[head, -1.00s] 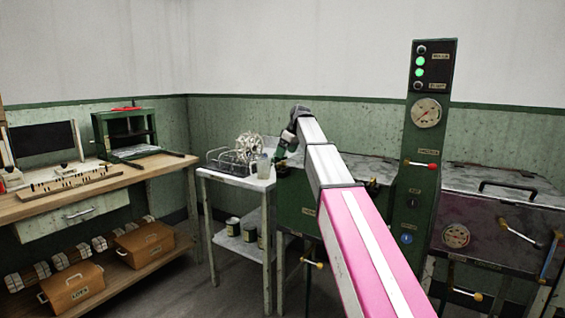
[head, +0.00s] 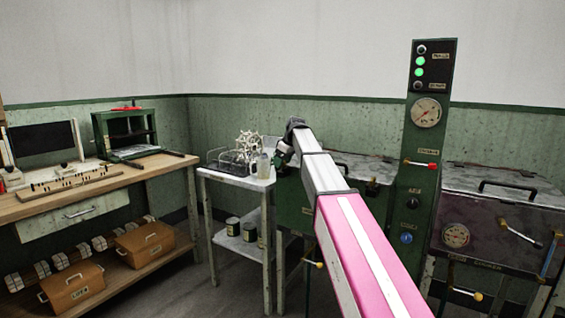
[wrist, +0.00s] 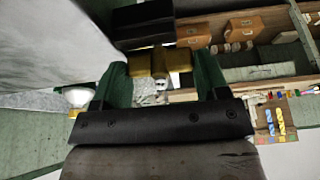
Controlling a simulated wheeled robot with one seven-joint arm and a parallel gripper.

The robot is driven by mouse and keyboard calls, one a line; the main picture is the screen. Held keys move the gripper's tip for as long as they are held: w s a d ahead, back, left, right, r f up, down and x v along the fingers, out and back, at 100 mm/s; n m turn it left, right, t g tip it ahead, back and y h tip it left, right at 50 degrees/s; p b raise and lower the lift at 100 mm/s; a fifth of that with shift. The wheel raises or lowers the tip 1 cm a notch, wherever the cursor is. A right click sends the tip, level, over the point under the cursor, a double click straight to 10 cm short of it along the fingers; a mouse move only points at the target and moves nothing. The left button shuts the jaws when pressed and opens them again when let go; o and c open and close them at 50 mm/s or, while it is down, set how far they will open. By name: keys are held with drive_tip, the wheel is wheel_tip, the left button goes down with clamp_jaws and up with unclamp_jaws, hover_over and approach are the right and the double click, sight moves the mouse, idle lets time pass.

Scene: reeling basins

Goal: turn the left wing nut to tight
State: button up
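No wing nut can be made out clearly. The left basin (head: 293,205) is a green box with a dark metal lid, partly hidden behind my arm. My gripper (head: 281,158) is at its upper left edge in the head view, mostly hidden by the wrist. A narrow gap with something pale lies between the blocks. I cannot tell whether the pale thing is held or lies behind.
A white side table (head: 235,174) with a wire rack and reel stands left of the basin. A green control post (head: 408,200) and the right basin (head: 500,225) stand to the right. A wooden workbench (head: 150,176) is at far left. Floor between bench and side table is clear.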

drive_tip(key=shift+m, duration=0.4)
drive_tip(key=m+t+h, duration=0.1)
drive_tip(key=m, duration=0.2)
drive_tip(key=shift+s+m, duration=0.1)
drive_tip(key=shift+m, duration=0.3)
drive_tip(key=m+t+h, duration=0.1)
drive_tip(key=m+h, duration=0.1)
drive_tip(key=m, duration=0.2)
drive_tip(key=shift+a, duration=0.15)
drive_tip(key=m+h, duration=0.1)
drive_tip(key=m, duration=0.4)
drive_tip(key=shift+h, duration=0.4)
drive_tip(key=m, duration=0.2)
drive_tip(key=m+h, duration=0.1)
drive_tip(key=m, duration=0.1)
drive_tip(key=shift+a+g+h, duration=0.1)
drive_tip(key=shift+g+h, duration=0.2)
drive_tip(key=shift+g, duration=0.1)
drive_tip(key=shift+m, duration=0.3)
drive_tip(key=o, duration=0.9)
drive_tip(key=shift+o, duration=0.2)
